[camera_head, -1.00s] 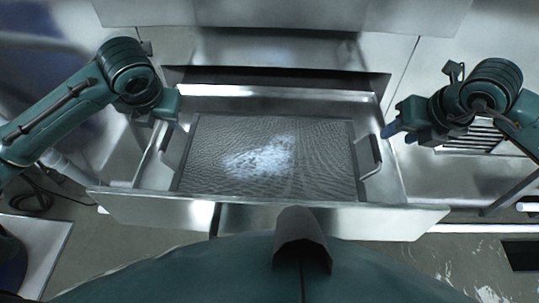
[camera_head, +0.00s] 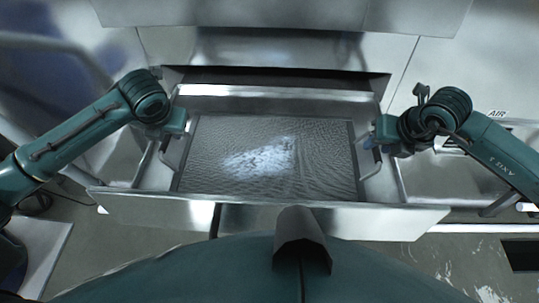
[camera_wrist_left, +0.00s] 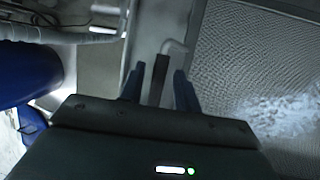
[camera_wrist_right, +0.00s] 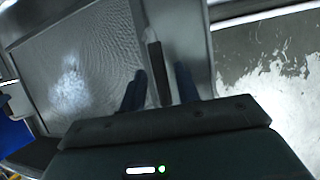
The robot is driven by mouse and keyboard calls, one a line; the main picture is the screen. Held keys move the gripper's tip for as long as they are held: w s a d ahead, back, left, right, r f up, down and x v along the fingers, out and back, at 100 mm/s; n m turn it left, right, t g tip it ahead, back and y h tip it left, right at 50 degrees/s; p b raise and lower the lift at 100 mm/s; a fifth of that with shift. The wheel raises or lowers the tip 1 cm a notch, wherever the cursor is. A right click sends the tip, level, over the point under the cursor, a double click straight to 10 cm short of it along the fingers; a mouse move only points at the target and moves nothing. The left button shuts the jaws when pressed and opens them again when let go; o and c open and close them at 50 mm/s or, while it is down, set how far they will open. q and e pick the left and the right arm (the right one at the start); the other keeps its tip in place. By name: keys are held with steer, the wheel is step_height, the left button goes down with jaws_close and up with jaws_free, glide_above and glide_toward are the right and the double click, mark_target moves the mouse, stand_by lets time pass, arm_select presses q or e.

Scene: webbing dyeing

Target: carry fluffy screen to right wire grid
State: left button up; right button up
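The screen (camera_head: 220,140) is a grey mesh in a rectangular frame with a white fluffy patch in its middle. It sits inside an open metal drawer and has a dark handle at its left and right ends. My left gripper (camera_head: 172,140) is at the left handle; in the left wrist view that handle (camera_wrist_left: 158,80) stands between the open fingers. My right gripper (camera_head: 368,140) is at the right handle; in the right wrist view that handle (camera_wrist_right: 153,70) stands between the open fingers. Neither gripper is visibly closed on its handle.
The metal drawer's front wall (camera_head: 160,209) runs across the near side. A metal surface (camera_head: 440,182) lies to the right, with a slatted piece partly hidden behind my right arm. A blue object (camera_wrist_left: 25,75) shows in the left wrist view.

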arm_select(q)
jaws_close()
arm_select(e)
jaws_close()
arm_select(q)
steer(key=shift+a+r, duration=0.1)
arm_select(e)
steer(key=shift+r, duration=0.1)
stand_by(0.7)
